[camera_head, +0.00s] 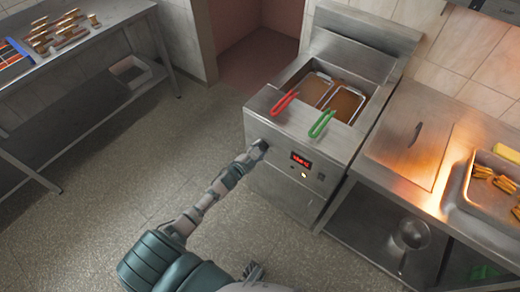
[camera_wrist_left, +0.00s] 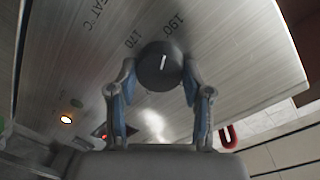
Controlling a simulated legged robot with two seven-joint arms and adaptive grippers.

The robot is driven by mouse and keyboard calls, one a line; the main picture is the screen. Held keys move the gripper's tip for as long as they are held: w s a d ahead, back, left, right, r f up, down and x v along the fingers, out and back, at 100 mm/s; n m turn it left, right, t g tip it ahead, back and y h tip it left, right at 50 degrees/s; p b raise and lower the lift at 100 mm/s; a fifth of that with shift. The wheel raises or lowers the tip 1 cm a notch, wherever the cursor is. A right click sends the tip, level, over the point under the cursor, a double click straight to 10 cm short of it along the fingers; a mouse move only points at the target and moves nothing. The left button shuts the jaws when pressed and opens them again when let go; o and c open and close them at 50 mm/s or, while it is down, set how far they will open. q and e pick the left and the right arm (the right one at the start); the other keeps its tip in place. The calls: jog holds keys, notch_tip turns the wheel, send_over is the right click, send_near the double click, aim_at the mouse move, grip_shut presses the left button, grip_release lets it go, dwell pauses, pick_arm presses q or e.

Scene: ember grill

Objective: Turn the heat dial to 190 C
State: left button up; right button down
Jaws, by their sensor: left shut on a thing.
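The heat dial (camera_wrist_left: 160,66) is a dark round knob on the metal fryer front, with a white pointer line. In the left wrist view the panel reads "HEAT °C", with 170 and 190 beside the knob. The pointer line points roughly toward the 190 mark. My left gripper (camera_wrist_left: 158,88) is shut on the dial, one finger on each side. In the head view my left gripper (camera_head: 257,149) is at the front left of the fryer (camera_head: 275,133), hiding most of the dial. A dark part at the bottom edge may be my right gripper (camera_head: 253,271); its jaws are unclear.
A red display (camera_head: 301,160) is on the fryer front, its digits unreadable. Red (camera_head: 284,103) and green (camera_head: 322,123) basket handles stick out above. A steel counter with a tray (camera_head: 470,204) stands right; a table (camera_head: 95,20) stands far left. The floor between is clear.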

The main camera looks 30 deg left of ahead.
pick_arm(q)
jog(key=shift+s+f, duration=0.2)
jog(key=shift+f, duration=0.25)
jog(key=o, duration=1.2)
jog(key=shift+c, duration=0.2)
jog(key=shift+w+r, duration=0.15)
jog(key=shift+w, duration=0.05)
jog(key=shift+s+r, duration=0.1)
jog(key=s+a, duration=0.1)
jog(key=s, duration=1)
jog(key=shift+s+a+r, duration=0.25)
jog(key=shift+s, duration=0.1)
